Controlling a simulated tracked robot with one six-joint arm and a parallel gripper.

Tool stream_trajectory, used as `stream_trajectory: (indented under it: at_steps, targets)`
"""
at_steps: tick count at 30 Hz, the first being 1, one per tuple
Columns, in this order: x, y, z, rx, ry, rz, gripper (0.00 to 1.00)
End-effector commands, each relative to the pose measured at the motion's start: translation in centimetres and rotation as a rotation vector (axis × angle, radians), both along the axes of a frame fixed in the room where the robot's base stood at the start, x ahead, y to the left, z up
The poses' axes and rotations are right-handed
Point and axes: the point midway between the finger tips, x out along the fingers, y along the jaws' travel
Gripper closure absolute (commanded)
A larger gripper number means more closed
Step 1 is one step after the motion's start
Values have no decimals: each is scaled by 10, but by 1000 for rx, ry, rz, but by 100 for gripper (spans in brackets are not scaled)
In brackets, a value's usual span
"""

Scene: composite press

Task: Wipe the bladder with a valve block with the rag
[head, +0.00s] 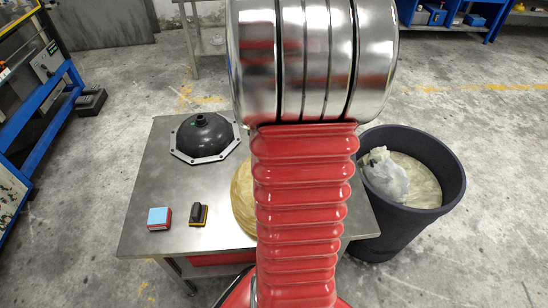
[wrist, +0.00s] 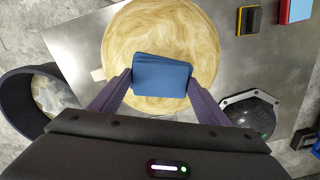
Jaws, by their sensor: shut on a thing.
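The bladder with a valve block (head: 205,136) is a black dome with a pale-edged, many-sided rim, at the back left of the metal table. It also shows at the right in the wrist view (wrist: 252,108), dome up. My gripper (wrist: 159,84) is shut on a folded dark blue rag (wrist: 161,74), one finger at each side. The rag is over the round tan disc, apart from the bladder; its height above the disc cannot be told. In the head view my arm hides the gripper and rag.
The tan disc (head: 241,200) lies on the table (head: 160,180). A red and light blue block (head: 159,218) and a black and yellow tool (head: 198,214) lie at the front left. A dark bin (head: 440,190) with crumpled pale stuff stands right of the table.

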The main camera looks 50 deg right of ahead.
Motion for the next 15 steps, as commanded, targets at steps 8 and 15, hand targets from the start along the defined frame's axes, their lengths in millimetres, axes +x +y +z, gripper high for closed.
stream_trajectory:
  at_steps: [8, 15]
  targets:
    - [-11, 12, -2, 2, 2, 0, 55]
    - [-12, 14, -3, 4, 4, 0, 55]
